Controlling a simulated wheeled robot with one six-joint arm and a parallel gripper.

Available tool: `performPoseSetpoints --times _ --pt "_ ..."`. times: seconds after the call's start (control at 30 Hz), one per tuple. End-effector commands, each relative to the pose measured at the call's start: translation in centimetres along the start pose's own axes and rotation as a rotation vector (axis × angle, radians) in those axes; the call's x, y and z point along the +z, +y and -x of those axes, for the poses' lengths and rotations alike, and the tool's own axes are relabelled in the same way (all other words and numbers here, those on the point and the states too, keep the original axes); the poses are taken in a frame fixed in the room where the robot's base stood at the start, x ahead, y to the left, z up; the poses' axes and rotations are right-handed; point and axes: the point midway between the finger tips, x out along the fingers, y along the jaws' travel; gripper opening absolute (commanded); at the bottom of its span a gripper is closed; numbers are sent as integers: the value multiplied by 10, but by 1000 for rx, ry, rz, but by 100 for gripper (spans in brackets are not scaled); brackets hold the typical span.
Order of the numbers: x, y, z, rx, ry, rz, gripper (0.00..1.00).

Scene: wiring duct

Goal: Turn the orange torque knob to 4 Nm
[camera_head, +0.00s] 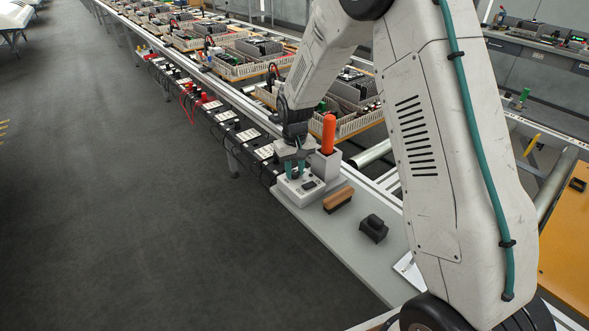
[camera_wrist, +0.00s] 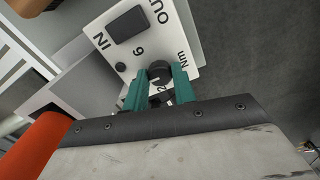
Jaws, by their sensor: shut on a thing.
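A white torque unit (camera_head: 304,193) sits on the grey bench end. My gripper (camera_head: 295,173) points down over the unit. In the wrist view its teal fingers (camera_wrist: 159,81) are shut on the knob from both sides. They hide part of the scale, and I cannot read where the knob points.
An orange handle (camera_head: 328,133) stands in a grey holder (camera_head: 326,167) close behind my gripper. A wooden-backed brush (camera_head: 338,199) and a black block (camera_head: 373,228) lie to the right on the bench (camera_head: 337,246). Crates of parts (camera_head: 240,66) line the conveyor behind.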

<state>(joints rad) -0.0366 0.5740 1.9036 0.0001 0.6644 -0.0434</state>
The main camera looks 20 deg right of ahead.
Motion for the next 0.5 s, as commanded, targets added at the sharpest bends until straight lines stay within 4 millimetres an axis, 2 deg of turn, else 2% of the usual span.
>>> performPoseSetpoints --times 0.43,0.47,0.5 --pt "-1 0 1 0 2 10 4" --pt "-1 0 1 0 2 10 29" --pt "-1 0 1 0 2 10 40"
